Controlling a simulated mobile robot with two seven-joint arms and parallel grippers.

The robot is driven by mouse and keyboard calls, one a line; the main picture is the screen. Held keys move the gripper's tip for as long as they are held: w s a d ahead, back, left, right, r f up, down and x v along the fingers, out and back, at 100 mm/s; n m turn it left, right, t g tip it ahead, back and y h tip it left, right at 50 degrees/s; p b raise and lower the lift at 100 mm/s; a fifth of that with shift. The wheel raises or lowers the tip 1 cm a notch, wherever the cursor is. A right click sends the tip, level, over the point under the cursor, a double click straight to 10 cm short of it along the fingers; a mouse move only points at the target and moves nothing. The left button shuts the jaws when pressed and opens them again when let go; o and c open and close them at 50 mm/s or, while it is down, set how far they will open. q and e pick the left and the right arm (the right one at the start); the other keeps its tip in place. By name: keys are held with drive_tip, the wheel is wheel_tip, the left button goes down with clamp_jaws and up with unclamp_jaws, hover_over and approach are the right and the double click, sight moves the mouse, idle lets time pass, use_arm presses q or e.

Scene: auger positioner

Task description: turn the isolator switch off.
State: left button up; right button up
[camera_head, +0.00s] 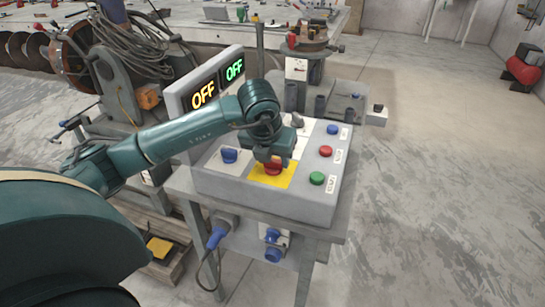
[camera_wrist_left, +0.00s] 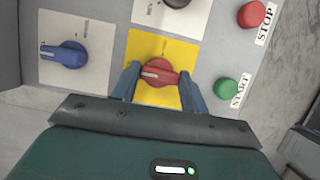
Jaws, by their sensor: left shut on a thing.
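The isolator switch, a red rotary knob on a yellow plate (camera_wrist_left: 150,47), sits on the grey control box (camera_head: 310,205). In the wrist view the red knob (camera_wrist_left: 158,73) lies between the blue fingers of my left gripper (camera_wrist_left: 163,82), which is shut on it. The knob's white pointer mark faces left in that view. In the head view my left gripper (camera_head: 272,163) comes down from above onto the red knob (camera_head: 272,169) and hides part of it. The display (camera_head: 217,80) behind the box reads OFF in yellow and OFF in green. My right gripper is not in view.
A blue knob (camera_head: 230,155) is beside the yellow plate, and a dark knob (camera_head: 296,120) sits behind. Blue, red and green buttons (camera_head: 317,178) line the box's right side. Open concrete floor (camera_head: 440,180) lies to the right.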

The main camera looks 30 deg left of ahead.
use_arm(q)
drive_tip(key=o, duration=1)
drive_tip(key=v, duration=1.3)
